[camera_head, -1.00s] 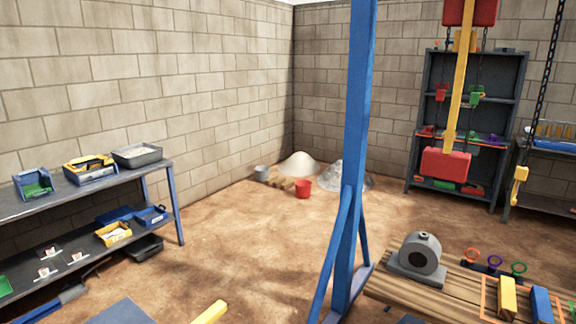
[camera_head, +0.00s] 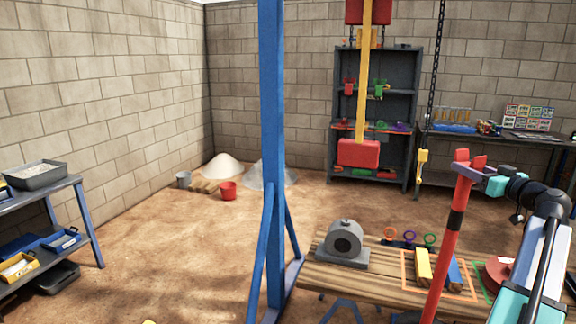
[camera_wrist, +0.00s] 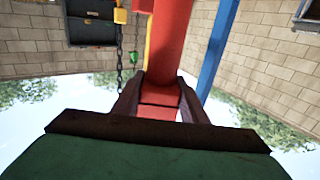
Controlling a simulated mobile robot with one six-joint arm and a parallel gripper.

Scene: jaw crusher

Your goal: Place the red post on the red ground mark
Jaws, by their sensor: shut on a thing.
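The red post (camera_head: 447,257) is a long red bar with a black band near its upper end. It stands slightly tilted in front of the workbench in the head view, and its lower end runs out of the frame. My gripper (camera_head: 470,168) is shut on its upper end. In the wrist view the two dark fingers of my gripper (camera_wrist: 160,98) close on the red post (camera_wrist: 172,40) from both sides. I see no red ground mark in either view.
A wooden bench (camera_head: 325,273) with a grey motor housing (camera_head: 345,243) stands behind the post. A blue upright frame (camera_head: 271,150) stands left of it, with a red block (camera_head: 358,153) hanging near.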

